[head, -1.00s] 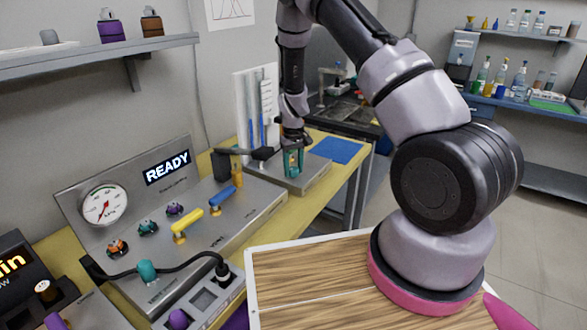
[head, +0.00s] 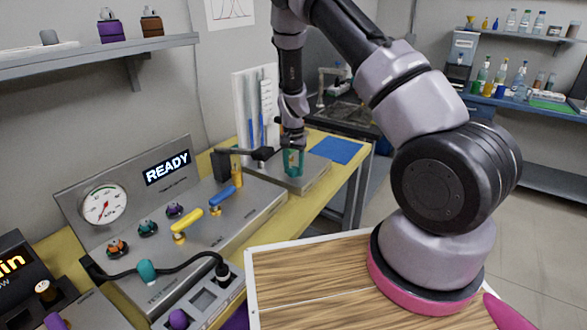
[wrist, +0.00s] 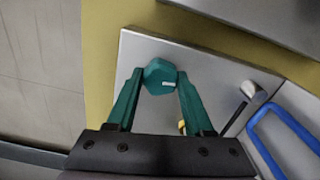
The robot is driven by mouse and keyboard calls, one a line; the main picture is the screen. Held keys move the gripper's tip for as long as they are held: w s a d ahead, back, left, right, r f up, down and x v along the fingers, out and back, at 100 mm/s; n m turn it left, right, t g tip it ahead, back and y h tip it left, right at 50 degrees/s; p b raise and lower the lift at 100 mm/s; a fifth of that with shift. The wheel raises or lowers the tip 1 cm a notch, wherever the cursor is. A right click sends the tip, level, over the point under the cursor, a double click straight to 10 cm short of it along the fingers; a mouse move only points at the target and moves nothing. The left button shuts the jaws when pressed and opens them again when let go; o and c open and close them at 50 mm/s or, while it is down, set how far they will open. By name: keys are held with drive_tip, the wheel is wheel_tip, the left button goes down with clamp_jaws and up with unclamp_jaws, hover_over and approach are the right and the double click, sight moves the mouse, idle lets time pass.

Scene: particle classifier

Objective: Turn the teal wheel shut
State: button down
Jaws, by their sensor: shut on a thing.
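My gripper (wrist: 156,97) is shut on a teal faceted piece (wrist: 160,77) with a small white mark, one finger touching each side. In the head view my gripper (head: 293,162) points down over the metal block at the bench's far end, with its teal fingers low against the block; the held piece is hard to separate from them there. A small teal wheel-like knob (head: 148,229) sits on the sloped metal panel, between an orange and a purple one, far from my gripper. I cannot tell from the pictures which teal part is the named wheel.
The metal block (head: 315,176) stands on the yellow bench (head: 262,236). Yellow (head: 188,221) and blue (head: 222,196) handles rise from the panel. A blue mat (head: 337,150) lies right. A blue handle (wrist: 284,138) shows in the wrist view.

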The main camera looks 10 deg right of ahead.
sight(294, 168)
drive_tip(key=shift+m, duration=0.6)
drive_tip(key=shift+w, duration=0.1)
drive_tip(key=shift+c, duration=1.4)
unclamp_jaws()
wheel_tip(294, 168, up, 11)
